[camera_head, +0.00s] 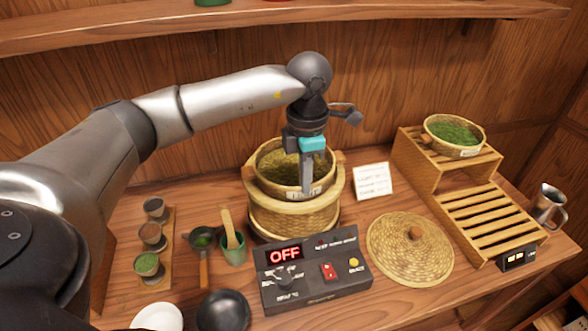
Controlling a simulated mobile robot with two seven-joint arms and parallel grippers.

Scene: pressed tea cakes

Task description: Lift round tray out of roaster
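The round tray (270,155) is a woven bamboo ring with green-brown tea leaves inside and a small white label at its front. It sits in the top of the woven roaster (300,222), and its rim shows above the roaster's upper edge. My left gripper (306,188) points down at the tray's front right rim, beside the label. Its fingers overlap the rim in the picture and hide part of it. I cannot tell whether they are closed on it. My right gripper is not in view.
A control box (315,284) reading OFF stands before the roaster. A woven lid (409,250) lies to the right, and a white card (373,181) stands behind it. A slatted wooden rack (490,221) holds another tea tray (455,135). Cups and a scoop (203,262) stand left.

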